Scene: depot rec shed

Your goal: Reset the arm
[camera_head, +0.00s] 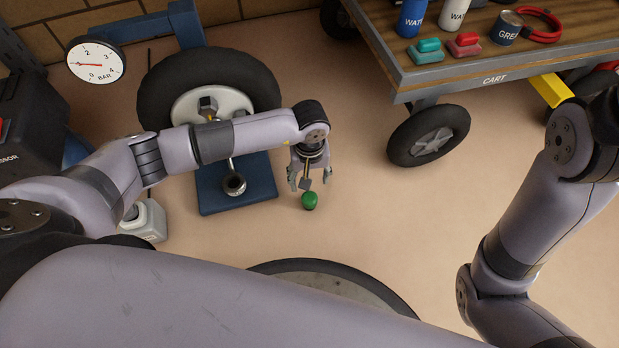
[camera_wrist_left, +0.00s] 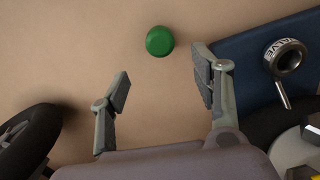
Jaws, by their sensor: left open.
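My left arm reaches in from the left in the head view. Its gripper (camera_head: 309,184) points down and is open, with nothing between the fingers. In the left wrist view the two fingers (camera_wrist_left: 163,85) stand well apart over the bare floor. A small round green object (camera_head: 309,201) is just below the fingertips in the head view. In the left wrist view the green object (camera_wrist_left: 159,41) shows beyond the fingertips, apart from both. My right arm is at the right of the head view, but its gripper is not visible.
A wheel (camera_head: 165,90) stands by a blue base (camera_head: 256,178) with a ring marked VALVE (camera_wrist_left: 287,58). A cart (camera_head: 425,88) at upper right carries cans and small blocks. A gauge (camera_head: 95,57) is at upper left. The floor right of my left gripper is clear.

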